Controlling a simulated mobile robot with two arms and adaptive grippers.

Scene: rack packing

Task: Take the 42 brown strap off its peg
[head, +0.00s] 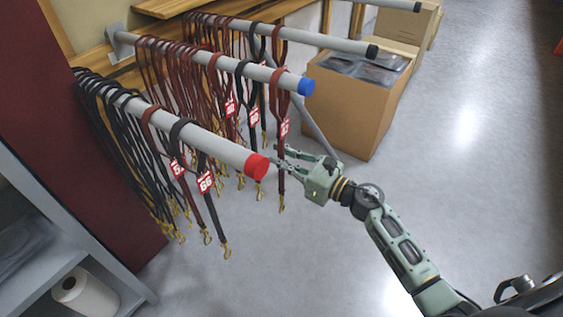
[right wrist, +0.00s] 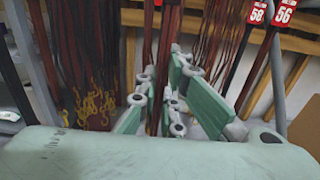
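A brown strap (head: 282,182) with a red tag (head: 284,127) hangs near the blue-tipped end of the middle peg (head: 245,69); its number is too small to read surely. My right gripper (head: 279,157) is at this strap, below its tag, with its fingers apart. In the right wrist view, the brown strap (right wrist: 165,45) runs down between the fingers of the gripper (right wrist: 163,95); contact with both fingers cannot be made out. The strap's lower end is partly hidden by the fingers there. My left gripper is not in view.
Dark and brown straps hang on the red-tipped front peg (head: 215,146). Further straps hang on the black-tipped rear peg (head: 330,41). A cardboard box (head: 345,105) stands behind my right gripper. The floor (head: 470,190) to the right is clear.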

